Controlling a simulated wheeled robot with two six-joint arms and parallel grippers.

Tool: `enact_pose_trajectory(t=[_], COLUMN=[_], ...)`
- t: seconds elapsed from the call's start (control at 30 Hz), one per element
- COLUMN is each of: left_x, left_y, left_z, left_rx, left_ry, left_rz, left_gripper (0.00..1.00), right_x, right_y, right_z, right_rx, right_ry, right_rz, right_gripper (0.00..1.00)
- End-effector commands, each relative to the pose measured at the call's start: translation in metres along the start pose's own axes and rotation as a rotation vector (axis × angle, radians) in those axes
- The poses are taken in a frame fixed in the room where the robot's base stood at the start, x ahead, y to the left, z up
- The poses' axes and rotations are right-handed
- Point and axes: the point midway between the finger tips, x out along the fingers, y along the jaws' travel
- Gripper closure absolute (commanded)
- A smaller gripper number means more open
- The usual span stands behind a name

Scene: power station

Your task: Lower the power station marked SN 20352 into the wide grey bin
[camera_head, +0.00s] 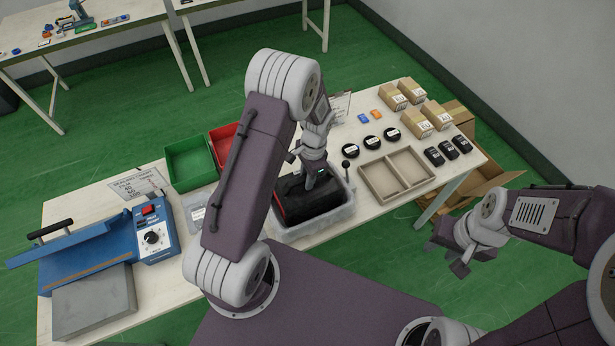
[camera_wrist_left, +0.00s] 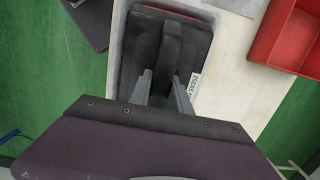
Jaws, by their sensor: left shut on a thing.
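The power station (camera_head: 308,198) is a black case with red sides and a top handle. It sits within the walls of the wide grey bin (camera_head: 345,212); I cannot tell whether it touches the bin's floor. My left gripper (camera_head: 313,173) is above it, shut on its handle. In the left wrist view the power station (camera_wrist_left: 145,45) shows the handle between the fingers of my left gripper (camera_wrist_left: 160,88) and a white label, partly hidden, ending in 20352. The bin's rim (camera_wrist_left: 118,38) surrounds it there. My right gripper (camera_head: 455,258) is open and empty, off the table's front right.
A green bin (camera_head: 188,165) and a red bin (camera_head: 222,135) stand behind to the left. A blue sealing machine (camera_head: 100,245) is at the left end. An empty divided tray (camera_head: 396,176), black batteries (camera_head: 448,154) and cardboard boxes (camera_head: 418,123) are at the right.

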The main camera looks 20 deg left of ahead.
Motion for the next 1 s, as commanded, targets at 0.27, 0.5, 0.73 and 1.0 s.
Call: enact_pose_trajectory(t=[0.27,0.5,0.73,1.0], left_x=[-0.002,-0.001,-0.001,-0.033], left_y=[0.000,0.000,0.001,0.001], left_z=[0.002,0.002,0.003,0.007], left_rx=[0.000,0.000,0.000,0.000], left_ry=[0.003,0.002,-0.002,-0.001], left_rz=[-0.003,-0.002,0.002,0.001], left_gripper=[1.00,0.51,0.51,0.51], right_x=[-0.002,-0.002,-0.003,-0.031], right_y=[0.000,0.000,0.000,-0.001], right_z=[0.000,0.000,0.000,-0.003], right_rx=[0.000,0.000,0.000,0.000], right_ry=[0.000,0.000,0.000,0.000], right_rz=[0.000,0.000,0.000,0.000], right_gripper=[0.64,0.64,0.64,0.64])
